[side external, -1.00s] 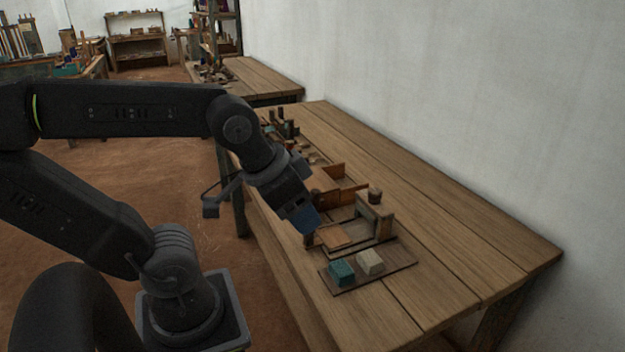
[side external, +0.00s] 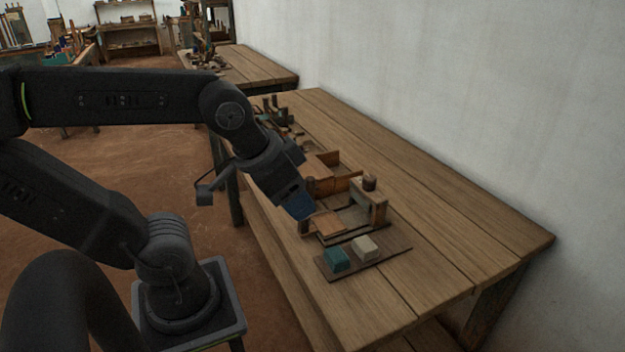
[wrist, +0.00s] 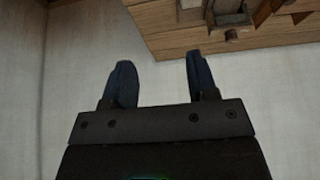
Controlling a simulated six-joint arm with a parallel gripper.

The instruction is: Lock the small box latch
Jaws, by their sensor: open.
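My gripper (side external: 300,212) hangs over the front edge of the wooden bench, its blue fingertips beside a group of small wooden fixtures. In the wrist view its two dark blue fingers (wrist: 158,82) are apart with nothing between them. Close to the fingertips in the side view are a flat light-brown wooden panel (side external: 331,224) and an upright wooden frame (side external: 378,209). An orange-brown open wooden piece (side external: 328,160) stands farther back. I cannot tell which part is the box latch; it is too small or hidden by the gripper.
A teal block (side external: 336,259) and a cream block (side external: 365,248) sit on a thin dark board (side external: 398,245) at the near end. The bench top (side external: 440,222) is clear toward the wall. More small fixtures (side external: 276,118) line the far end.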

